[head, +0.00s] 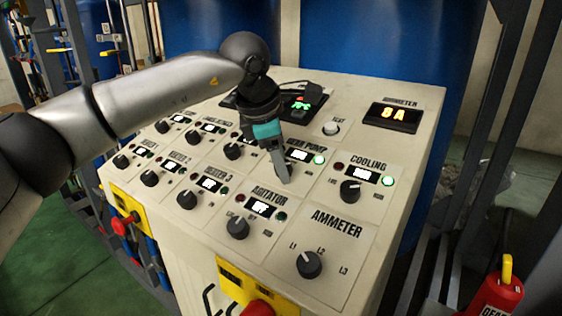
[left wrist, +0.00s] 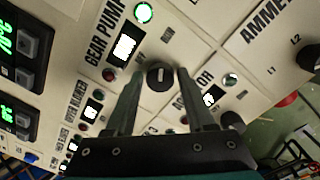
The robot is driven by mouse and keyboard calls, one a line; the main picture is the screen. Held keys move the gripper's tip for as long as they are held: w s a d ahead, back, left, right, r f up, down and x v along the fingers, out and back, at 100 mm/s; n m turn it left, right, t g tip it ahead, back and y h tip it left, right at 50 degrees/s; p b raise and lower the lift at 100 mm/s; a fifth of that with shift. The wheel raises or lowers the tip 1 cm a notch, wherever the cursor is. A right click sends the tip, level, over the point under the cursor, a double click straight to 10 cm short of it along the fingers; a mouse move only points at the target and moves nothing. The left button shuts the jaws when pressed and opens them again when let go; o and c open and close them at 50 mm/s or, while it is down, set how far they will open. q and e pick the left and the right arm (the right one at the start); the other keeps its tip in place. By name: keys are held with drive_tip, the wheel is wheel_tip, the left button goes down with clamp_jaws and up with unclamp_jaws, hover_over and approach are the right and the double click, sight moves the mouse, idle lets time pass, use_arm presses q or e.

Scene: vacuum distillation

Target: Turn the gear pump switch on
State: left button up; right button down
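The gear pump switch is a dark round knob (left wrist: 160,76) below the GEAR PUMP label and its lit display (left wrist: 124,47). The green lamp (left wrist: 143,12) beside that display is bright; it also glows in the head view (head: 318,159). The red lamp (left wrist: 110,75) is dark. My left gripper (left wrist: 159,74) points down at the panel, its two fingers on either side of the knob. Small gaps seem to show between fingers and knob, so it looks open. In the head view my left gripper (head: 284,178) hides the knob. My right gripper is not in view.
The sloping control panel (head: 330,240) has several similar knobs close by, including the cooling knob (head: 350,191), agitator knob (head: 238,228) and ammeter knob (head: 309,264). A white heat button (head: 331,128) and the ammeter display (head: 394,114) are farther up.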

use_arm(q)
drive_tip(key=shift+o, duration=1.2)
drive_tip(key=v, duration=1.5)
drive_tip(key=shift+r+b, duration=0.15)
drive_tip(key=shift+b, duration=0.2)
drive_tip(key=shift+s, duration=0.1)
